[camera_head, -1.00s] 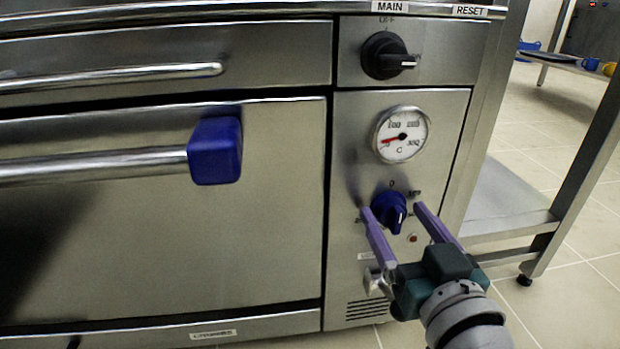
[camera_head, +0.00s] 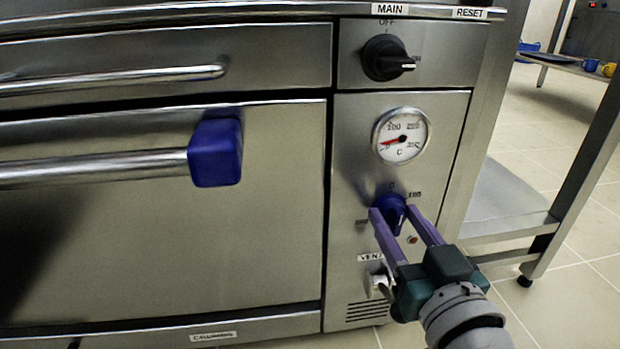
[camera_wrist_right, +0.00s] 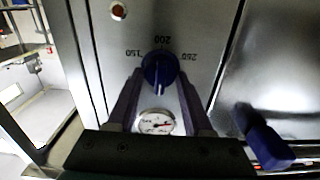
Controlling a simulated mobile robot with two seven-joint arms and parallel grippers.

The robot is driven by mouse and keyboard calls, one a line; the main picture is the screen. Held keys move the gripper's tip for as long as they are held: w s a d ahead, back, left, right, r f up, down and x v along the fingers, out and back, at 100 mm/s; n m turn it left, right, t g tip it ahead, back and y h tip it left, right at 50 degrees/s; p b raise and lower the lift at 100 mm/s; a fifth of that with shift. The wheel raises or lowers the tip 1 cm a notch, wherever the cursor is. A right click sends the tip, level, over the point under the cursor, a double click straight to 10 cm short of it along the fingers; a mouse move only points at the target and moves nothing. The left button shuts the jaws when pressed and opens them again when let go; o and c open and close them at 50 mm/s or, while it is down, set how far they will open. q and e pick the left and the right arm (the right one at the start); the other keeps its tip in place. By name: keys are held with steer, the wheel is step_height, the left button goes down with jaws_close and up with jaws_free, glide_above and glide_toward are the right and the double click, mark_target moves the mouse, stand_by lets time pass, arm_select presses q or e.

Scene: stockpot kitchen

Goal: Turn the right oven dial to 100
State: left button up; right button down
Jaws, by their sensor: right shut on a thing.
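The blue oven dial (camera_head: 391,203) is on the steel panel below a round temperature gauge (camera_head: 401,135). A 0 shows above the dial and a 100 to its upper right. My right gripper (camera_head: 395,211) has its two purple fingers on either side of the dial and is shut on it. In the right wrist view the dial (camera_wrist_right: 160,68) appears upside down between the fingers, its ridge pointing down toward the gauge, the 0 side. The labels 150, 200 and 250 show around its far side there. My left gripper is not in view.
A black knob (camera_head: 386,58) sits above the gauge. The oven door handle (camera_head: 95,167) with a blue end (camera_head: 215,152) is to the left. A small switch (camera_head: 377,283) and a vent lie below the dial. A steel shelf (camera_head: 510,205) stands at the right.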

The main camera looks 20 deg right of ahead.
steer(key=shift+m+p, duration=0.35)
steer(key=shift+m, duration=0.85)
steer(key=m, duration=0.2)
steer(key=shift+d+m, duration=0.1)
steer(key=shift+m, duration=0.2)
steer(key=m, duration=0.3)
steer(key=shift+p, duration=0.35)
steer(key=shift+f+m, duration=0.1)
steer(key=shift+m, duration=1.6)
steer(key=shift+s, duration=0.1)
steer(key=shift+c, duration=1.6)
jaws_free()
